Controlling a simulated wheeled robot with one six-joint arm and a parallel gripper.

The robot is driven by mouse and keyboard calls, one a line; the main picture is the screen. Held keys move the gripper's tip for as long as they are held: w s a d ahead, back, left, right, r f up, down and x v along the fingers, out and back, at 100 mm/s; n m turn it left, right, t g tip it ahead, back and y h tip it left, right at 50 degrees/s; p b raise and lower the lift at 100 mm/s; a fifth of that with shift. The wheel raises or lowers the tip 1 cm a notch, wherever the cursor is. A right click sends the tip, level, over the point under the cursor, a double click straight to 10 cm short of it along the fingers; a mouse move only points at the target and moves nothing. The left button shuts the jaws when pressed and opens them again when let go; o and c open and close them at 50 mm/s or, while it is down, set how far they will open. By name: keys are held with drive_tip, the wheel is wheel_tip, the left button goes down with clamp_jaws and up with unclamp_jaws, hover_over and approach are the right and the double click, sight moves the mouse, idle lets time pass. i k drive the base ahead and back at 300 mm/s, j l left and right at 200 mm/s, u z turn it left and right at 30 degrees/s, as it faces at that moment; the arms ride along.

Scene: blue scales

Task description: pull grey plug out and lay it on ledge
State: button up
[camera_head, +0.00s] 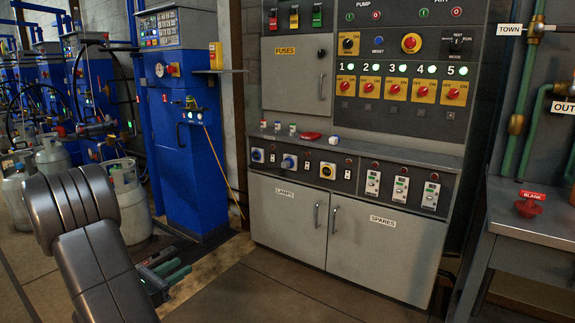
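The ledge (362,150) is the grey shelf just above that panel. My gripper (178,271) is low at the left, in front of the blue machine's foot and well away from the plug. Its two green-tipped fingers look apart with nothing between them. My arm link hides part of the gripper's base.
Cabinet doors (285,220) are shut below. A metal bench (510,222) stands at right. Gas bottles (128,203) stand behind my arm. Floor before the cabinet is clear.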

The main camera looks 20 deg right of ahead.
sight(285, 164)
drive_tip(key=i+l, duration=1.35)
drive_tip(key=l, duration=0.15)
drive_tip(key=i+l, duration=0.65)
drive_tip(key=l, duration=0.15)
